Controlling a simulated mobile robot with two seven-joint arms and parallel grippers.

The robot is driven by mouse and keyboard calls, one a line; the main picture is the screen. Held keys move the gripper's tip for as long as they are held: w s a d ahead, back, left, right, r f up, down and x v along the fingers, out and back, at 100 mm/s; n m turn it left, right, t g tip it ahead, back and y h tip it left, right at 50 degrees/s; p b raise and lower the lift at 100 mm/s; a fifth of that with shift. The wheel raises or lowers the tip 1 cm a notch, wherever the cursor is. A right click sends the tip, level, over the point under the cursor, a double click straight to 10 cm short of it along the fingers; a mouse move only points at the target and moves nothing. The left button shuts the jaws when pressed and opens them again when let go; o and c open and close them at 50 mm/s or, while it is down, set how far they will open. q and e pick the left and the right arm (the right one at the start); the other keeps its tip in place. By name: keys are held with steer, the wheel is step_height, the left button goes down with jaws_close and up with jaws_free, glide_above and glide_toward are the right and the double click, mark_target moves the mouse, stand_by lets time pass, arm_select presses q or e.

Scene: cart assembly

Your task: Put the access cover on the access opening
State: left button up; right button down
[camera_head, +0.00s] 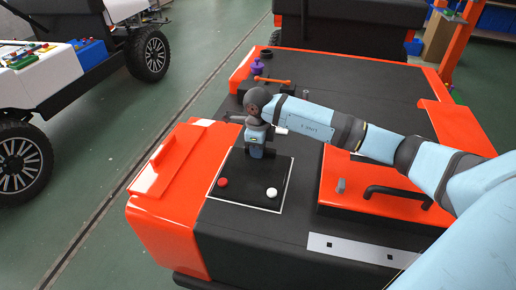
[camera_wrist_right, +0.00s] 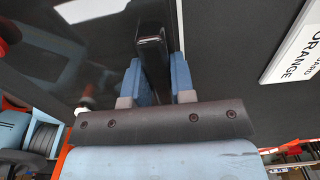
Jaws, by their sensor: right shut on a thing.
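The access cover (camera_head: 246,189) is a flat black plate on the dark cart top, with a red knob (camera_head: 223,182) and a white knob (camera_head: 271,192) near its front corners. A thin white outline runs around it; the access opening itself is not visible, and I cannot tell whether the plate is seated or slightly above it. My right gripper (camera_head: 257,153) points down over the plate's back part. In the right wrist view its blue fingers (camera_wrist_right: 160,80) are shut on a black upright handle (camera_wrist_right: 151,45). My left gripper is out of view.
An orange panel (camera_head: 345,185) with a black bar handle (camera_head: 395,193) lies right of the plate. A purple knob (camera_head: 257,67) and an orange lever (camera_head: 272,81) stand farther back. A white strip (camera_head: 350,248) is at the front. Another cart (camera_head: 75,65) stands across the floor at left.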

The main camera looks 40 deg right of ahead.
steer(key=shift+r, duration=0.15)
steer(key=c, duration=1)
jaws_free()
steer(key=shift+f, duration=0.2)
steer(key=shift+o, duration=0.2)
steer(key=shift+r, duration=0.1)
steer(key=shift+r, duration=0.25)
arm_select(q)
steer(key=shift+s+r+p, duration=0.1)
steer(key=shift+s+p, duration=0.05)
steer(key=shift+p, duration=0.35)
arm_select(e)
step_height(320, 180, up, 12)
steer(key=shift+f, duration=0.15)
